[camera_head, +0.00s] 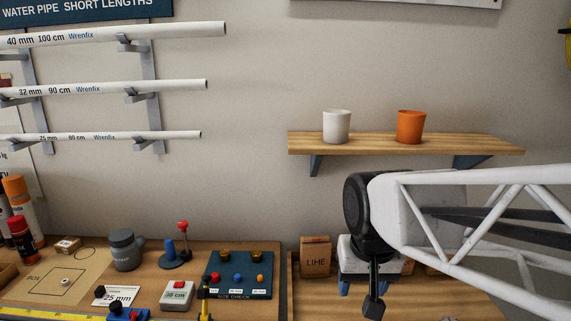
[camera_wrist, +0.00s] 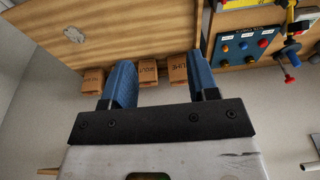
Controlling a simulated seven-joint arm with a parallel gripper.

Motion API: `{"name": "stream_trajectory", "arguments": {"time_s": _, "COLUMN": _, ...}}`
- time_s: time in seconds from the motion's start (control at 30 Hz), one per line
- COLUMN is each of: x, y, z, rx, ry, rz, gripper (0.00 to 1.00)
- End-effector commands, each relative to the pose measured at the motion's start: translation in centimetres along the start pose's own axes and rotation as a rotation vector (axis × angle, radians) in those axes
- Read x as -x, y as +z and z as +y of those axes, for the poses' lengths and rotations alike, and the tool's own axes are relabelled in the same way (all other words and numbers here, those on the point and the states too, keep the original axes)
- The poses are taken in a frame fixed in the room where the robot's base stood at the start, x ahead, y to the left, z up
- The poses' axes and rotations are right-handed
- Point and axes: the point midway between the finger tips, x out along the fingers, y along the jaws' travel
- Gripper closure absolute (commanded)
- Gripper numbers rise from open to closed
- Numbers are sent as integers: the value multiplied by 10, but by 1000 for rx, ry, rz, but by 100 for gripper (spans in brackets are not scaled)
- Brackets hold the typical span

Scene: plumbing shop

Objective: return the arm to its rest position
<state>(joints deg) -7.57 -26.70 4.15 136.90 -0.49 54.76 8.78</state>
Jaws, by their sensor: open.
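My gripper (camera_head: 358,286) hangs at the lower right of the head view, in front of the right-hand bench. My white lattice arm reaches in from the right, and its dark joint hides part of the gripper. In the wrist view my gripper (camera_wrist: 160,66) shows two blue fingers standing apart. Nothing is held between them. Small cartons behind the fingers show in the gap, clear of the grip as far as I can tell.
A carton marked LIME (camera_head: 315,257) stands on the bench left of my gripper. A wall shelf (camera_head: 375,145) with a white cup (camera_head: 336,126) and an orange cup (camera_head: 410,126) is above. A size check board (camera_head: 238,274) lies left. The wall between is bare.

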Motion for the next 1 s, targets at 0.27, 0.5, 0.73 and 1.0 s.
{"name": "stream_trajectory", "arguments": {"time_s": 0.27, "x": -6, "y": 57, "z": 38, "rx": -4, "ry": 16, "rz": 29, "gripper": 46}}
{"name": "stream_trajectory", "arguments": {"time_s": 0.5, "x": -11, "y": 85, "z": 53, "rx": -2, "ry": 26, "rz": 42, "gripper": 46}}
{"name": "stream_trajectory", "arguments": {"time_s": 0.73, "x": -13, "y": 91, "z": 56, "rx": 0, "ry": 28, "rz": 43, "gripper": 46}}
{"name": "stream_trajectory", "arguments": {"time_s": 1.0, "x": -13, "y": 90, "z": 56, "rx": 0, "ry": 28, "rz": 43, "gripper": 46}}
